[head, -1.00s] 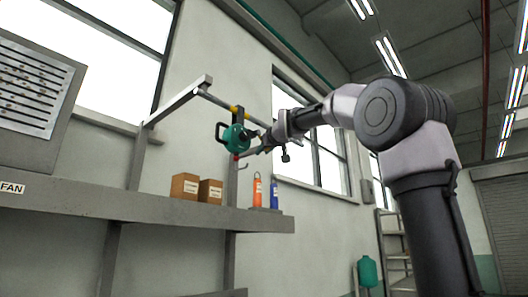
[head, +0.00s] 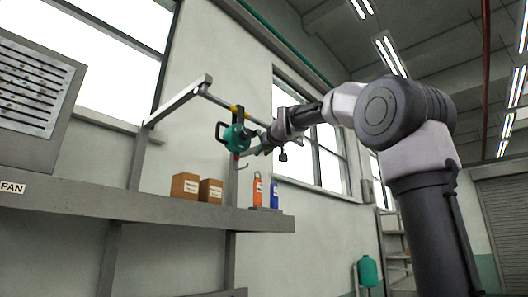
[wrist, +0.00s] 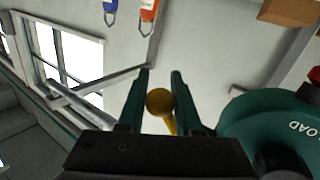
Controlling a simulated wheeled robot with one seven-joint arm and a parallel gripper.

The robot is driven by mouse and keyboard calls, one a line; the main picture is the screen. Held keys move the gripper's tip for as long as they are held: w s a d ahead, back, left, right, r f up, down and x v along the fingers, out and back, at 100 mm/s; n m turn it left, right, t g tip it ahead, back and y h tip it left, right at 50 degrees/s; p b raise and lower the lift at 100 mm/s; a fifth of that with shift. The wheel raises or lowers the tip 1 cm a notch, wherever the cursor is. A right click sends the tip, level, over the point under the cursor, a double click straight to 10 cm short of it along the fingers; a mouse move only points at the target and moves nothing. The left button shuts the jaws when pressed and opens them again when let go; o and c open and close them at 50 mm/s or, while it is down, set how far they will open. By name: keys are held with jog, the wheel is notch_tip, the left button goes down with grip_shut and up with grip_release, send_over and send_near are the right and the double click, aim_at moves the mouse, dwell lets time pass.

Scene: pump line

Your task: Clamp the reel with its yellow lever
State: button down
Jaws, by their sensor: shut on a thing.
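The green reel (head: 235,138) hangs from an overhead rail on a dark bracket, with a yellow piece at the rail above it. In the wrist view its green housing (wrist: 262,118), with white lettering, fills the lower right. The yellow lever (wrist: 159,101), with a round knob end, sits between the two green fingers of my gripper (wrist: 162,76). My gripper is shut on the lever; its knob lies between the fingers. In the head view my gripper (head: 257,150) is just right of the reel, and the lever cannot be made out there.
A grey rail frame (head: 180,101) stands out from the wall above a shelf (head: 130,205). On the shelf are two cardboard boxes (head: 185,187), an orange bottle (head: 257,190) and a blue bottle (head: 274,196). A fan unit (head: 35,95) is at left.

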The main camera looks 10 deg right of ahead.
jog(key=shift+s+a+f+m+g+y, duration=0.15)
jog(key=shift+s+a+f+m+g, duration=0.25)
jog(key=shift+m, duration=0.4)
jog(key=shift+s+a+f+m+g+y, duration=0.1)
jog(key=shift+s+a+f+m+g, duration=0.15)
jog(key=shift+a+f+m+g, duration=0.45)
jog(key=shift+s+a+f+m+g+y, duration=0.15)
jog(key=shift+s+a+m+g, duration=0.2)
jog(key=shift+m, duration=0.55)
jog(key=shift+d, duration=0.1)
jog(key=c, duration=0.6)
grip_release()
